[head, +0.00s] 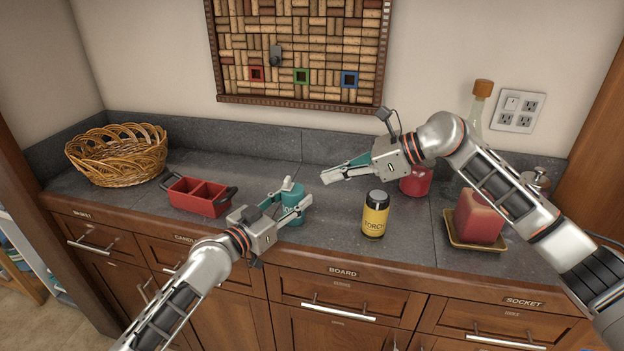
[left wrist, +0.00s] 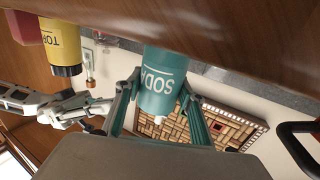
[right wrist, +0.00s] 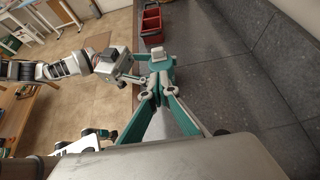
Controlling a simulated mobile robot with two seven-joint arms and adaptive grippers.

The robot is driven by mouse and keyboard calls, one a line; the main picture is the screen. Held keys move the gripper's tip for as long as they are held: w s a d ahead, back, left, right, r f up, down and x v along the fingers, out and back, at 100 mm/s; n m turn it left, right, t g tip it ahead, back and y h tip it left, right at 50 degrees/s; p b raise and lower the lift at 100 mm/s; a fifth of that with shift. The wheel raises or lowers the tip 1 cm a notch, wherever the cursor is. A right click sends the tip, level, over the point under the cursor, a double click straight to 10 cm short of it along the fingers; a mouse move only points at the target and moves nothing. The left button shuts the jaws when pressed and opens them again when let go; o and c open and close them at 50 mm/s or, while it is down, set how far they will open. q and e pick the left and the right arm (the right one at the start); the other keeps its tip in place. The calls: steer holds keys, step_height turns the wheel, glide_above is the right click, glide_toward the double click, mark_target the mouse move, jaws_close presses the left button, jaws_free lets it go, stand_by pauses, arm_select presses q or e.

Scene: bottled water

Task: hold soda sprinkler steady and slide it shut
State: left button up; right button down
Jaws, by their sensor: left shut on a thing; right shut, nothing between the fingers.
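The soda sprinkler (head: 295,208) is a teal can near the middle of the counter. My left gripper (head: 292,206) is shut around its sides. The left wrist view shows the sprinkler (left wrist: 165,88) upside down in the picture, with its SODA label between the fingers and a small white piece on its top. My right gripper (head: 326,177) is shut and empty, just right of and above the sprinkler's top. In the right wrist view its closed fingertips (right wrist: 155,92) point at the sprinkler (right wrist: 163,64) and its white top piece.
A yellow can (head: 375,222) stands right of the sprinkler. A red candle on a tray (head: 452,240), a red jar (head: 416,181) and a corked bottle (head: 478,110) are farther right. A red caddy (head: 197,197) and wicker basket (head: 117,155) are left. The counter behind the sprinkler is clear.

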steer(key=v, duration=0.5)
steer(key=shift+s+d+r, duration=0.15)
steer(key=shift+d, duration=0.1)
arm_select(q)
steer(key=o, duration=1.1)
